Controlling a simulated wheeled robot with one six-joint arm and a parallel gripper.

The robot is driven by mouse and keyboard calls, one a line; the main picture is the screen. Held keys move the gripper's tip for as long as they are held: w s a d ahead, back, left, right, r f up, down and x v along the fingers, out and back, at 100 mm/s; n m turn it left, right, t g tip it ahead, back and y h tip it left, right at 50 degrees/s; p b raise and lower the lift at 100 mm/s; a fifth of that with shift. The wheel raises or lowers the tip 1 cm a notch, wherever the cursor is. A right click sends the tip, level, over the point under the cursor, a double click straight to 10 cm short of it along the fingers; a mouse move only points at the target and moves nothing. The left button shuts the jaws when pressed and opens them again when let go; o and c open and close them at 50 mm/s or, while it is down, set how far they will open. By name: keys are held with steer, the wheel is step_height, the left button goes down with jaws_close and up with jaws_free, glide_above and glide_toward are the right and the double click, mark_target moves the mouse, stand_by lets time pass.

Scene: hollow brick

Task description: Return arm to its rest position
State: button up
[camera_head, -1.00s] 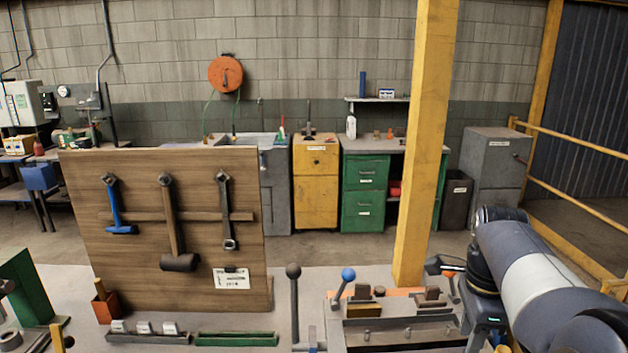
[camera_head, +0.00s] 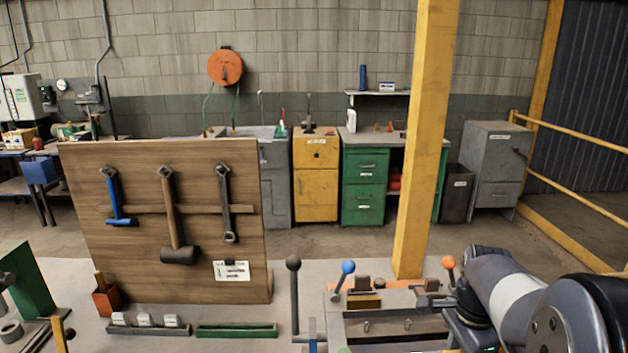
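My arm (camera_head: 510,288) shows at the lower right, a grey and white link with a large dark joint at the right edge. It reaches over the right end of the bench fixture (camera_head: 415,328). My gripper is not in view; the part of the arm past the dark wrist section runs down behind the fixture's right end and the bottom edge. Whether it holds anything cannot be seen.
A wooden tool board (camera_head: 145,230) with hanging tools stands at left on the bench. Levers with a black knob (camera_head: 293,263), a blue knob (camera_head: 348,267) and an orange knob (camera_head: 449,262) rise near the arm. A yellow post (camera_head: 420,150) stands behind the fixture.

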steer(key=n+b, duration=0.1)
steer(key=n, duration=0.3)
steer(key=shift+n, duration=0.3)
steer(key=shift+n+b, duration=0.6)
steer(key=shift+n, duration=1.5)
steer(key=shift+a, duration=0.1)
